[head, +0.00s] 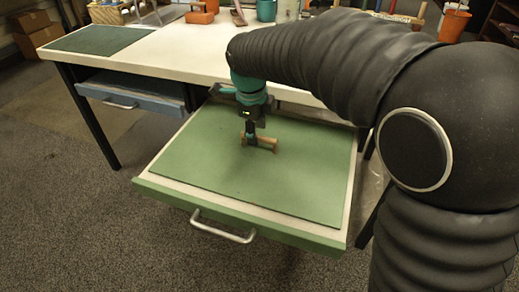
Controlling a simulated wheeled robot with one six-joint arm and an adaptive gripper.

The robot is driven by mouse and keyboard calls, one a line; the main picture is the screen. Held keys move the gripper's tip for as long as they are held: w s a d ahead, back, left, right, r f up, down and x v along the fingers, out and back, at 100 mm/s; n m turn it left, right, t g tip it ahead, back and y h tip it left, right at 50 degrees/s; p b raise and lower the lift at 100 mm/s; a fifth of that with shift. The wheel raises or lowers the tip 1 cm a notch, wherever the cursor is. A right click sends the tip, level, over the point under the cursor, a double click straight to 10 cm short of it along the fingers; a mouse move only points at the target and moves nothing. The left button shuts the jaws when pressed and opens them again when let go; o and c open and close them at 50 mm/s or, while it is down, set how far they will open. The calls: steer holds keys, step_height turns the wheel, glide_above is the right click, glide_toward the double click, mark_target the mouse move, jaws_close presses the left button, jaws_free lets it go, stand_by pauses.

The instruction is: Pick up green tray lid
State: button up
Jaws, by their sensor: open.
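The green tray lid (205,167) is a flat green panel lying in the pulled-out tray, covering most of it. A small wooden handle (266,142) stands near the middle of the lid. My gripper (249,138) is open and points down at the left part of this handle, overlapping it in the view. I cannot tell whether the fingers touch the handle or stand around it. The far edge of the lid is partly hidden behind my arm.
The tray has a green front (160,194) with a metal pull (222,232). A dark green mat (99,40) and several pots lie on top. Carpet at the left front is clear.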

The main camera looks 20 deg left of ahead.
mark_target(260, 136)
steer(key=f, duration=0.2)
steer(key=w+f, duration=0.1)
steer(key=f, duration=0.1)
steer(key=shift+w+d, duration=0.1)
steer(key=shift+d, duration=0.3)
jaws_close()
steer(key=shift+r, duration=0.1)
